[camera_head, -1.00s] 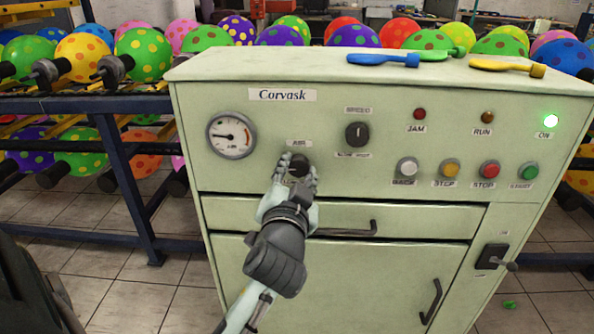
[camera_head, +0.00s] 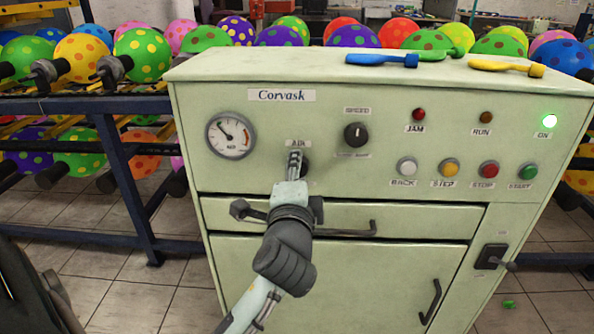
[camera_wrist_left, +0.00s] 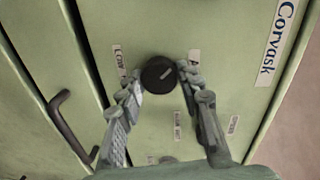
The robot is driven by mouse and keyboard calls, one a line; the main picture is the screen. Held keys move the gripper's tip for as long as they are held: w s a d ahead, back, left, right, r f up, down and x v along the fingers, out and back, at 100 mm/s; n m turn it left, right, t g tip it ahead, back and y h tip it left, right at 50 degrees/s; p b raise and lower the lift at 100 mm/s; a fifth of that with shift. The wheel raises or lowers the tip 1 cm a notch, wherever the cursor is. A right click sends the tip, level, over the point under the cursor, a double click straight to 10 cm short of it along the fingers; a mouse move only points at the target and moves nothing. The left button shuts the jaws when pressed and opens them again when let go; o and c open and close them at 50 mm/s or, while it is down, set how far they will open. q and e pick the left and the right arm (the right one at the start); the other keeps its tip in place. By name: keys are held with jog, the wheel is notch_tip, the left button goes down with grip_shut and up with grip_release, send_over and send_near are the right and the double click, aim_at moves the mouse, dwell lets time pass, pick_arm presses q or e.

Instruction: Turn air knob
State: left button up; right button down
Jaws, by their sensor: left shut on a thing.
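The air knob (camera_head: 304,168) is a dark round knob under the AIR label (camera_head: 297,143) on the front of the pale green Corvask machine (camera_head: 400,110). My left gripper (camera_head: 296,160) is at the knob, seen nearly edge-on, and its fingers hide part of the knob. In the left wrist view the black knob (camera_wrist_left: 158,74), with a pale pointer line, sits between the two fingertips, and the gripper is shut on it. The pressure gauge (camera_head: 231,136) is left of the knob, its needle pointing up and left. My right gripper is not in view.
The speed knob (camera_head: 356,134) is up and right of the air knob. A row of push buttons (camera_head: 450,168) is further right. A drawer handle (camera_head: 345,231) sticks out below. The green ON lamp (camera_head: 549,121) is lit. Blue (camera_head: 382,60) and yellow (camera_head: 506,67) objects lie on top.

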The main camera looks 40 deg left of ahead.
pick_arm(q)
jog(key=shift+r+m, duration=0.15)
jog(key=shift+m, duration=0.45)
jog(key=o, duration=1.2)
jog(key=shift+c, duration=0.2)
jog(key=shift+w, duration=0.1)
